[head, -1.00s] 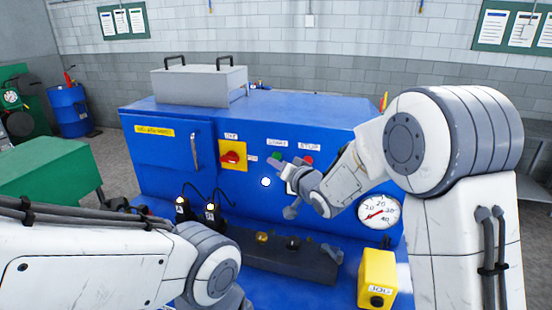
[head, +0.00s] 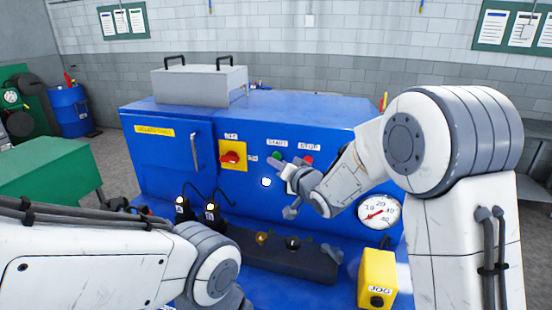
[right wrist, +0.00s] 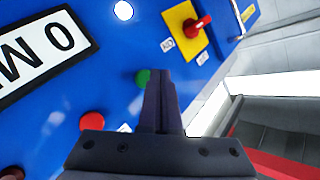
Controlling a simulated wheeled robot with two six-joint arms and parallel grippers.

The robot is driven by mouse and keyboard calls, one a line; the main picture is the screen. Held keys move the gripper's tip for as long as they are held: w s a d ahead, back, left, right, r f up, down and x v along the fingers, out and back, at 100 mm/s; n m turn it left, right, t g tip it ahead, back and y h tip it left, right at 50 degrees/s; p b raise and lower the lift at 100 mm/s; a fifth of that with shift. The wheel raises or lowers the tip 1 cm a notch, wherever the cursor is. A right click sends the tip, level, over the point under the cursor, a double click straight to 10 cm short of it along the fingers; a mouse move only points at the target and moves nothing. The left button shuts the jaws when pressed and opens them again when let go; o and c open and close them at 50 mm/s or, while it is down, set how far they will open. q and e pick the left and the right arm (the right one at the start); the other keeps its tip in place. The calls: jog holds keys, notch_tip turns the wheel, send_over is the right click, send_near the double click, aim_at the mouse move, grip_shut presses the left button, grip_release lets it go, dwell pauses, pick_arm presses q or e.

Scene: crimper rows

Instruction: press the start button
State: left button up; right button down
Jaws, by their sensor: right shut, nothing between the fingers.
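The green start button (head: 277,156) is on the front of the blue machine, below the START label. It also shows in the right wrist view (right wrist: 143,77), partly covered by my fingers. My right gripper (right wrist: 160,74) is shut and empty, with its fingertips at the edge of the button in that view. Whether they touch it I cannot tell. In the head view my right wrist (head: 310,184) is in front of the panel, just below and right of the button.
The red stop button (head: 307,160) is just right of the start button. A red rotary switch (head: 230,157) on a yellow plate is to the left, and a lit white lamp (head: 266,182) is below. A gauge (head: 379,212) and a yellow jog box (head: 377,279) are at the right.

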jog(key=shift+w+d, duration=0.1)
jog(key=shift+w, duration=0.3)
jog(key=shift+w+d, duration=0.15)
jog(key=shift+w, duration=0.3)
dwell(0.6)
jog(key=shift+s, duration=0.1)
dwell(0.4)
jog(key=shift+s+a, duration=0.3)
jog(key=shift+s, duration=0.45)
jog(key=shift+s+b, duration=0.1)
jog(key=shift+b, duration=0.2)
jog(key=shift+s+a+b, duration=0.25)
jog(key=shift+s+b, duration=0.05)
jog(key=shift+s, duration=0.45)
jog(key=shift+s+a+b, duration=0.25)
jog(key=shift+s+b, duration=0.1)
jog(key=shift+s, duration=0.45)
jog(key=shift+s+a+b, duration=0.25)
jog(key=shift+s+b, duration=0.05)
jog(key=shift+s, duration=0.45)
